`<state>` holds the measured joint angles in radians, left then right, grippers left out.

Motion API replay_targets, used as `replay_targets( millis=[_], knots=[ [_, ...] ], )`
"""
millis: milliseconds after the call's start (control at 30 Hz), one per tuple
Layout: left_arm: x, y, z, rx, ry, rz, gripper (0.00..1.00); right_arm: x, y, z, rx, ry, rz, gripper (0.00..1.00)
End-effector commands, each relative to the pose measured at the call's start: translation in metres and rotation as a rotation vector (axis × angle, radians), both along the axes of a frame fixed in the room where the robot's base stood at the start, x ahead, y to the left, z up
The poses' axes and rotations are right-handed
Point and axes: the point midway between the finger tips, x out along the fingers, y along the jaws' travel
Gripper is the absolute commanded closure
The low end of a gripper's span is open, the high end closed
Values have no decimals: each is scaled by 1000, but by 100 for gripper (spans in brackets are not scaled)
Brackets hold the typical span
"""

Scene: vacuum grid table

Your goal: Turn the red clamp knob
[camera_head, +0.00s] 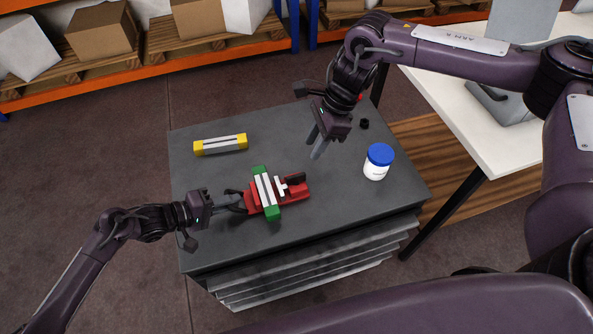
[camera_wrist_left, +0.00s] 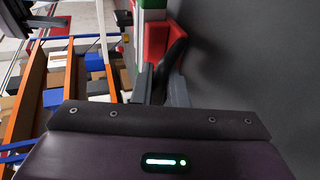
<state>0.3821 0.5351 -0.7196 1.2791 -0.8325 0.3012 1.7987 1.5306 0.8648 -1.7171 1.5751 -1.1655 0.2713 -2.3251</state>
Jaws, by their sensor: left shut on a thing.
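The red clamp (camera_head: 301,191) lies on the dark table, with a green block with white strips (camera_head: 265,190) across it. My left gripper (camera_head: 238,203) is at the clamp's left end, shut on the black knob. In the left wrist view, the black knob (camera_wrist_left: 173,64) shows between the grey fingers, against the red clamp body (camera_wrist_left: 156,40). The finger contact is partly hidden. My right gripper (camera_head: 316,146) hangs above the table behind the clamp, holding nothing visible; its finger gap is unclear.
A yellow block with white strips (camera_head: 220,145) lies at the back left of the grey table (camera_head: 330,225). A white jar with a blue lid (camera_head: 378,162) stands at the right. A small black piece (camera_head: 364,124) is near the back right. The front of the tabletop is clear.

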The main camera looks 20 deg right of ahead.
Motion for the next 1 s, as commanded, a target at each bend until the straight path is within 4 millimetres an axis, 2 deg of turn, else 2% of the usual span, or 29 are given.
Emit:
replay_targets(
  millis=[33, 133, 233, 700, 833, 1000],
  knots=[
    [-4, 1, -6, 8, 13, -1, 100, 4, -2, 3, 7, -4, 34, 67],
    [-4, 1, -6, 9, 15, -1, 100, 6, -4, 4, 18, -6, 82, 67],
    [-4, 2, -7, 10, 16, -1, 100, 6, -1, -2, 22, -6, 98, 67],
    [-5, 2, -8, 11, 19, -2, 100, 1, 32, -82, 21, -5, 96, 67],
    [-6, 2, -8, 11, 19, -2, 100, 1, 38, -96, 22, -6, 96, 67],
    [-6, 2, -8, 12, 20, -3, 100, 1, 41, -104, 23, -8, 95, 67]
  ],
)
